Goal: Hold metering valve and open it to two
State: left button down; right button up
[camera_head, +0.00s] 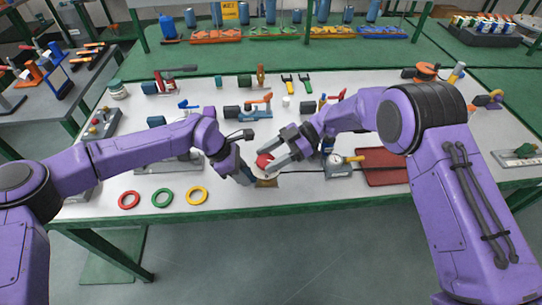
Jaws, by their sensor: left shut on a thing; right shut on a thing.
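The metering valve (264,161) shows as a red knob near the front middle of the white table. Its body is mostly hidden by my grippers. My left gripper (252,180) comes in from the left, low beside the valve, and is shut on its lower part near a small brown base (267,182). My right gripper (270,162) comes in from the right and is shut on the red knob. The knob's setting and any scale marks are too small to read.
Red, green and yellow rings (162,198) lie at the table's front left. A gauge box (338,167) and a red tray (382,167) lie to the right. Clamps and a blue vise (248,110) stand behind. The green front edge (200,222) is close.

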jog(key=shift+r, duration=0.1)
jog(key=o, duration=1)
jog(key=shift+o, duration=0.2)
jog(key=v, duration=0.7)
jog(key=shift+d, duration=0.25)
